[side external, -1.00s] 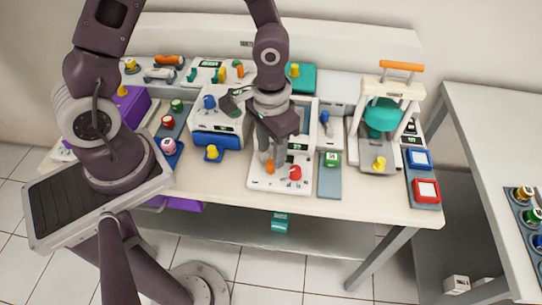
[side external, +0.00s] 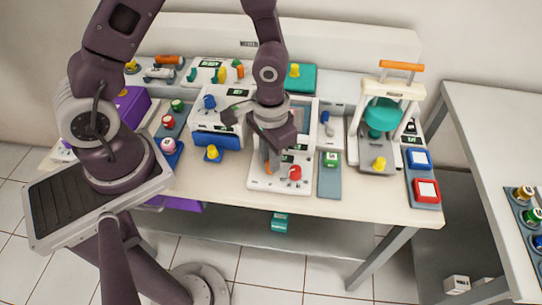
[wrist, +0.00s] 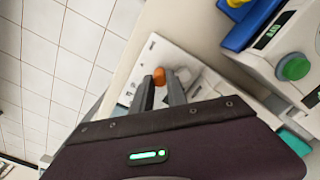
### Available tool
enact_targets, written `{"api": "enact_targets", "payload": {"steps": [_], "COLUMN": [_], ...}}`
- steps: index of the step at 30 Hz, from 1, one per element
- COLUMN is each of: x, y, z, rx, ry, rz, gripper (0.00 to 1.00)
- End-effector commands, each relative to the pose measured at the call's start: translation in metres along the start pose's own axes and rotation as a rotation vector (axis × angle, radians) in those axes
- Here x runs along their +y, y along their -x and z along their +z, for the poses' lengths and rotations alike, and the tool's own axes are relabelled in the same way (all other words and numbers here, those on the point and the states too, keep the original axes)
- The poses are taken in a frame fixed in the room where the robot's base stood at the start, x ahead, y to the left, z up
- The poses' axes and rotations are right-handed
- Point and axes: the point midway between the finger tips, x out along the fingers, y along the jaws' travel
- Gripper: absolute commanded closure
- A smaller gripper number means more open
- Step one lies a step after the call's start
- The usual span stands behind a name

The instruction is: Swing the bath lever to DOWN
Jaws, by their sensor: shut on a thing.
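The orange-tipped lever (wrist: 159,76) stands on a white panel unit near the front middle of the bench. In the wrist view its rounded orange tip shows between my fingertips. My gripper (wrist: 161,88) points down at the panel and is shut on this lever. In the side view, my gripper (side external: 272,163) is over the white panel (side external: 258,184), and only a little of the orange shows beside the fingers. The lever's lower part is hidden by the fingers. Any UP or DOWN marking is too small to read.
A red knob (side external: 295,173) sits on the same panel, close right of my fingers. A grey strip with a green knob (side external: 331,159) is further right. A blue pad with a yellow knob (side external: 212,152) is to the left. The bench front edge is close below.

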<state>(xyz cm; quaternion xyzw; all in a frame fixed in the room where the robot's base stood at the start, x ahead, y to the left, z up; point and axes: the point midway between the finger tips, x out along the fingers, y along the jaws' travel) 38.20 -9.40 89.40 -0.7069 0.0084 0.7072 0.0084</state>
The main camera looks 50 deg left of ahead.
Motion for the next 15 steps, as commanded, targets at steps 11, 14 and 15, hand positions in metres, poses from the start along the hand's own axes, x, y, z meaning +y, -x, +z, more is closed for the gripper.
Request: {"api": "enact_targets", "payload": {"steps": [11, 14, 15], "x": [-0.003, -0.005, -0.006], "y": [0.001, 0.001, 0.001], "z": [0.009, 0.011, 0.013], "rx": [0.0, 0.002, 0.002], "ry": [-0.223, -0.315, -0.354], "rz": [-0.001, 0.0, 0.0], "gripper": [1.0, 1.0, 1.0]}}
